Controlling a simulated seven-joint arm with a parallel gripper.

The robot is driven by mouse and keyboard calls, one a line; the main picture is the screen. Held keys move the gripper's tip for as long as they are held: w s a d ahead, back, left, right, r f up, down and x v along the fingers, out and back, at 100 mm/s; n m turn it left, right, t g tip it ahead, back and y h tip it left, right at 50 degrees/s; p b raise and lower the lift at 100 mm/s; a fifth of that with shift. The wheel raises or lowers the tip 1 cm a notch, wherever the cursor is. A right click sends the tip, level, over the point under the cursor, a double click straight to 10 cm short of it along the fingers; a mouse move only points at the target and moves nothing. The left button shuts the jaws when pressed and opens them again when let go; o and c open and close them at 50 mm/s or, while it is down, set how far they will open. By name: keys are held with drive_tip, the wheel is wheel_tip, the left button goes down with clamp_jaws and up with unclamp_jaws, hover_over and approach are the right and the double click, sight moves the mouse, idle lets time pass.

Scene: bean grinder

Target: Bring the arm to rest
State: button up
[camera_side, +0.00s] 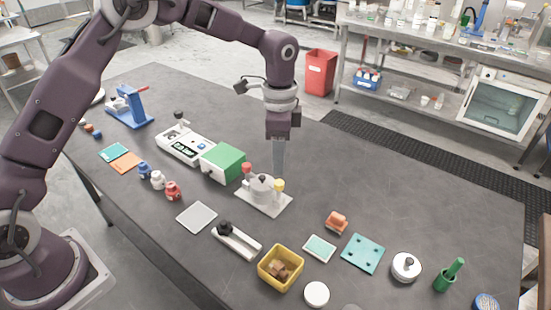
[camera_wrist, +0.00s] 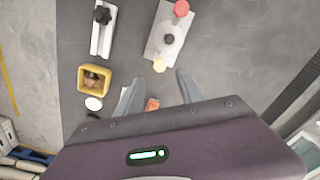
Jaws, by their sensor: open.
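My gripper (camera_side: 278,176) hangs pointing down in the side view, its tips appearing just behind the bean grinder. In the wrist view its two fingers (camera_wrist: 156,80) stand apart with nothing held between them. The grinder (camera_side: 262,190) is a white plate with a round grey-white body, a dark centre knob, a red knob and a yellow knob. It also shows in the wrist view (camera_wrist: 168,40), beyond the fingertips and apart from them in that picture. How high the tips are above the table is hard to tell.
Around the grinder on the dark table (camera_side: 400,195) are a green-and-white box (camera_side: 223,162), a slider with a black knob (camera_side: 237,240), a yellow bin (camera_side: 281,268) with brown pieces, an orange block (camera_side: 336,222) and a teal plate (camera_side: 362,253). The table's right rear is clear.

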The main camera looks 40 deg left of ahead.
drive_tip(key=s+a+r+n+t, duration=0.2)
drive_tip(key=s+a+r+n, duration=0.2)
drive_tip(key=s+r, duration=0.95)
drive_tip(key=s+a+r+n+t, duration=0.1)
drive_tip(key=s+n, duration=0.2)
drive_tip(key=s, duration=0.6)
drive_tip(key=s+a+r+n+t, duration=0.1)
drive_tip(key=s+n, duration=0.3)
drive_tip(key=s, duration=0.5)
drive_tip(key=shift+s+a+r+t, duration=0.2)
drive_tip(key=shift+a+r+t, duration=0.1)
drive_tip(key=shift+a+t, duration=0.4)
drive_tip(key=shift+d, duration=0.15)
